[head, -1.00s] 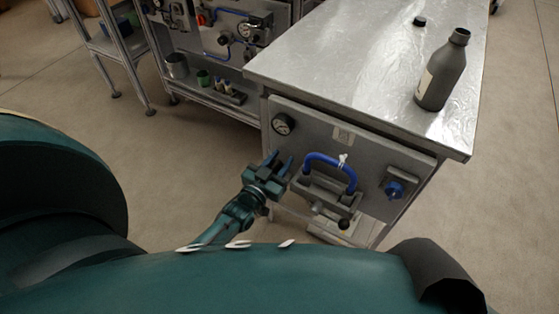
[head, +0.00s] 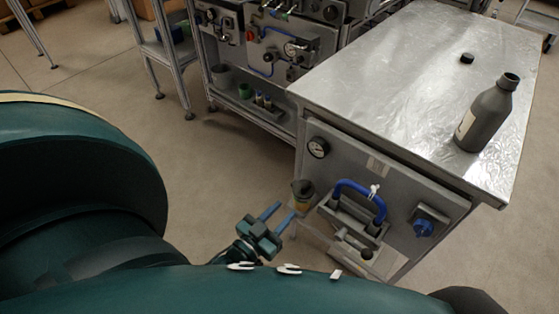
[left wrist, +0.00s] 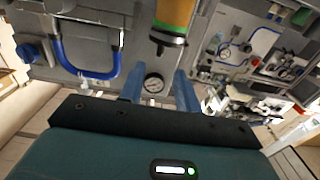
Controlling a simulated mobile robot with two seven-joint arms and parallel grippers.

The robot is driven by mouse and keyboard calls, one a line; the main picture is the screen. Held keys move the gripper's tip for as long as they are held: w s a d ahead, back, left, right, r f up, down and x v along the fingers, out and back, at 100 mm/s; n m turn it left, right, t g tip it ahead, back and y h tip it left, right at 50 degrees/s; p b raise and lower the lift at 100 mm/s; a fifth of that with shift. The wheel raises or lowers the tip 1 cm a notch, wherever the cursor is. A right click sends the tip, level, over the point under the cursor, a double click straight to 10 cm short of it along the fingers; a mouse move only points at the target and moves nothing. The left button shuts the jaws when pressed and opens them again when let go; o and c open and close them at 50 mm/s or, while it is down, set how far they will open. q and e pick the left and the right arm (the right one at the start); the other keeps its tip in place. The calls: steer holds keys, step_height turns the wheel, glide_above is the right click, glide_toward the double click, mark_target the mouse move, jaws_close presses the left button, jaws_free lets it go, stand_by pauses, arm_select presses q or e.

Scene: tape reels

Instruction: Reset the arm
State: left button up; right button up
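My left gripper (head: 277,213) is open and empty in the head view, its two blue fingers apart. It is low in front of the workbench's side panel (head: 400,188). A small canister (head: 302,196) with a dark top and an orange band stands out at the panel's left edge, just beyond the fingertips and apart from them. In the left wrist view the open fingers (left wrist: 158,86) show with a gauge (left wrist: 153,83) between them, and the orange and green canister (left wrist: 173,22) is above. My right gripper is not in view.
The panel carries a gauge (head: 318,147), a blue hose handle (head: 360,190) and a blue knob (head: 423,228). On the metal bench top (head: 400,70) are a dark bottle (head: 487,115) and a black cap (head: 467,58). Open floor lies left of the bench.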

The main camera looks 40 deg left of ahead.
arm_select(q)
steer(key=shift+s, duration=0.15)
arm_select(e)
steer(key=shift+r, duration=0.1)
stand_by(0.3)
arm_select(q)
steer(key=s+d+r+m+g+y, duration=0.1)
steer(key=s+d+r+g, duration=0.2)
steer(key=s+r+g, duration=0.85)
steer(key=w+d+t+h, duration=0.4)
steer(key=w+d+t, duration=0.15)
steer(key=d, duration=0.25)
steer(key=shift+m+g+y, duration=0.4)
steer(key=shift+m+g, duration=0.1)
steer(key=shift+g, duration=0.2)
steer(key=r+p, duration=0.2)
steer(key=p, duration=0.2)
steer(key=r+p, duration=0.2)
steer(key=p, duration=0.3)
steer(key=a+r+p, duration=0.1)
steer(key=p, duration=0.4)
steer(key=shift+s+r, duration=0.3)
steer(key=shift+r, duration=0.1)
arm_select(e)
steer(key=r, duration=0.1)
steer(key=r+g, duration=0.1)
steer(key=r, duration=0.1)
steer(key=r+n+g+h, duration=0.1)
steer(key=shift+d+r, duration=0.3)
